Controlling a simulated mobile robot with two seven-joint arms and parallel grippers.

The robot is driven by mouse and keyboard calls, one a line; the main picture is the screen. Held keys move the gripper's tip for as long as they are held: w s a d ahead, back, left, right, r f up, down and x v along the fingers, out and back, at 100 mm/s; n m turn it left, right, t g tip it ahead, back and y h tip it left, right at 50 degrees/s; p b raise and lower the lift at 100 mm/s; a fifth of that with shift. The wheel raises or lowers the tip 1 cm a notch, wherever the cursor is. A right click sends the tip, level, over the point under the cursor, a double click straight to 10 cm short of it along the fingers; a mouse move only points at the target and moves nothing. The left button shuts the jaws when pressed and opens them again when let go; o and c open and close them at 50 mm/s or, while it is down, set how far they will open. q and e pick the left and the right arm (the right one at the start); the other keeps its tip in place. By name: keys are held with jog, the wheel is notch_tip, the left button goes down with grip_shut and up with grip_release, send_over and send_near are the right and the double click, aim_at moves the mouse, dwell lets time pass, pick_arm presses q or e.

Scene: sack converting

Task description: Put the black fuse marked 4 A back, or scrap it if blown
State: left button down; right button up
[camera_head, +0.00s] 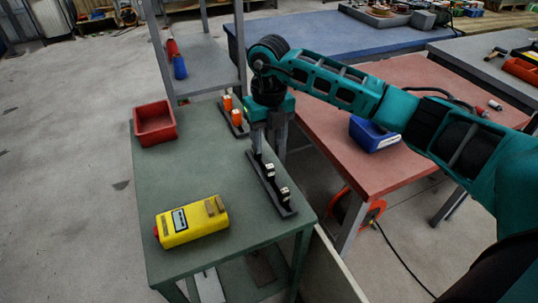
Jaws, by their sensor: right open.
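My right gripper (267,148) points down above the far end of a black strip (280,201) on the green table. Its fingers are apart. Small black pieces with pale tops stand on this strip, one near the middle (270,172) and one near the front (284,193). I cannot read any marking, so I cannot tell which is the black 4 A fuse or whether it is blown. A second black strip (242,128) behind holds orange pieces (236,116). A yellow tester (193,221) with a display lies at the front left. My left gripper is not in view.
A red bin (154,124) stands at the back left of the green table (210,172); the middle of the table is clear. A red-topped table (395,170) with a blue bin (372,135) stands to the right. A grey shelf unit (205,65) stands behind.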

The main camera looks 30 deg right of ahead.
jog(key=shift+r, duration=2.25)
